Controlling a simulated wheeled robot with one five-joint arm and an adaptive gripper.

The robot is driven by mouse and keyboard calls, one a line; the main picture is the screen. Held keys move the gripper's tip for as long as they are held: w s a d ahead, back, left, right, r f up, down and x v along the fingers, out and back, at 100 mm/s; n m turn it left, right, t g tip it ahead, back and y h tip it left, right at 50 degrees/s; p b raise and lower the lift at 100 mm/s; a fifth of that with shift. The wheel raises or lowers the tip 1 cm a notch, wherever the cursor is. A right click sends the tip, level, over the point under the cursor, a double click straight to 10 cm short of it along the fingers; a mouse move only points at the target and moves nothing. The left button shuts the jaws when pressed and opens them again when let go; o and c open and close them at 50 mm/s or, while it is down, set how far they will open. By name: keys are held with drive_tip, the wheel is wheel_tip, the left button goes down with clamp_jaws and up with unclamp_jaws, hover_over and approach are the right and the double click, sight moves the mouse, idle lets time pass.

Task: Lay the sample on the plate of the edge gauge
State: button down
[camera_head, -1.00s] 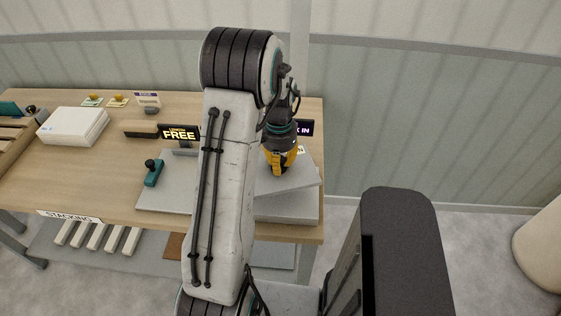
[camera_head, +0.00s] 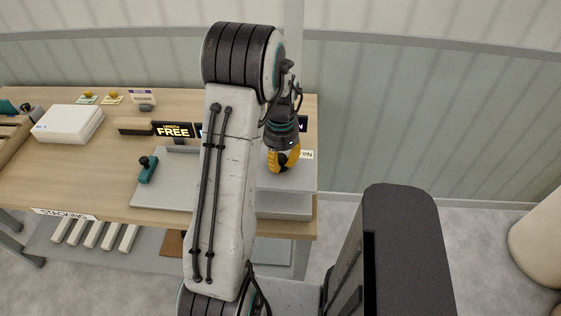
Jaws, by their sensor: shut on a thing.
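My gripper (camera_head: 283,160), with yellow fingers, points down over the right end of the workbench and is shut. A small dark part shows between the fingers; the rest of what it holds, most likely the sample, is hard to make out. Directly below is a flat grey surface (camera_head: 290,183) on a grey block (camera_head: 285,206) at the bench's right front. I cannot tell whether this surface is a held slab or the block's own top. A grey plate (camera_head: 160,192) lies left of my arm, behind which stands a display reading FREE (camera_head: 173,130). My arm hides the space between.
A teal piece with a black knob (camera_head: 148,169) stands on the left plate. A white box (camera_head: 68,124) and small items lie farther left and back. The wall is close behind the bench.

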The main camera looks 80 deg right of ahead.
drive_tip(key=shift+f, duration=0.15)
drive_tip(key=shift+f+b, duration=1.3)
drive_tip(key=shift+f, duration=1.45)
drive_tip(key=shift+f+b, duration=0.5)
drive_tip(key=c, duration=0.9)
unclamp_jaws()
wheel_tip(320, 180, up, 12)
drive_tip(key=shift+d+r, duration=0.1)
